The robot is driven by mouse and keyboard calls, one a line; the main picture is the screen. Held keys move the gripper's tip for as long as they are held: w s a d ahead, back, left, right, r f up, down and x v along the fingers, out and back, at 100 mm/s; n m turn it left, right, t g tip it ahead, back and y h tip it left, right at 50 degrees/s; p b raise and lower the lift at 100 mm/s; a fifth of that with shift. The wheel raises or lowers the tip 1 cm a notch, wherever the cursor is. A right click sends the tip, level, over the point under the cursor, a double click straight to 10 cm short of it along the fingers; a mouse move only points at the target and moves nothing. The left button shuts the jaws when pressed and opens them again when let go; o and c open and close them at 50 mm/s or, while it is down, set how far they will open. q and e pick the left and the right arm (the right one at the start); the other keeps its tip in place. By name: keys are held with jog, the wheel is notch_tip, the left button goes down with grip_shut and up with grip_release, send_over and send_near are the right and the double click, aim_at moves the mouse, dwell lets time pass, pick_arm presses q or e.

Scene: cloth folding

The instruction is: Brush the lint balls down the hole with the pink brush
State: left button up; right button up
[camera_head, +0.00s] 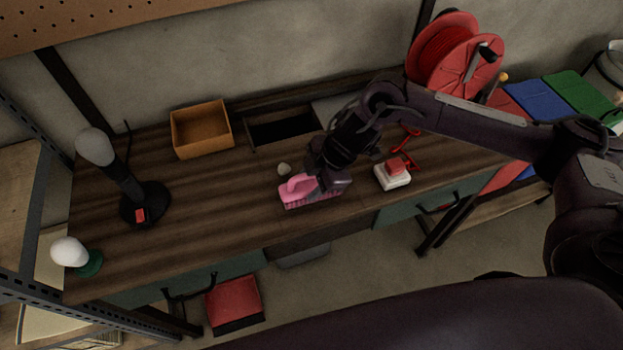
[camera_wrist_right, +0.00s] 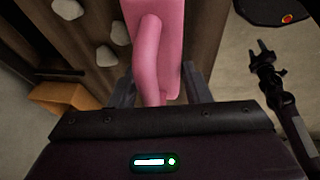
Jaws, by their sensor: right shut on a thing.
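The pink brush (camera_head: 297,188) is held low over the wooden workbench in my right gripper (camera_head: 327,180), bristles down. In the right wrist view my right gripper (camera_wrist_right: 158,88) is shut on the handle of the pink brush (camera_wrist_right: 150,45). A pale lint ball (camera_head: 284,168) lies on the bench just behind the brush. The right wrist view shows pale lint balls (camera_wrist_right: 106,56), (camera_wrist_right: 120,33) and (camera_wrist_right: 68,9) beside the brush. The dark rectangular hole (camera_head: 283,130) is behind them, toward the bench's back edge.
An open orange-brown box (camera_head: 201,130) stands left of the hole. A dark lamp-like stand (camera_head: 145,203) and a white-topped green object (camera_head: 90,264) are at left. A white-and-red block (camera_head: 392,176) is right of the brush. A red reel (camera_head: 455,58) stands at back right.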

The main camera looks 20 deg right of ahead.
jog(key=shift+f+b, duration=0.35)
jog(key=shift+f, duration=0.25)
dwell(0.4)
jog(key=shift+r+p, duration=0.15)
jog(key=shift+p, duration=0.2)
dwell(0.5)
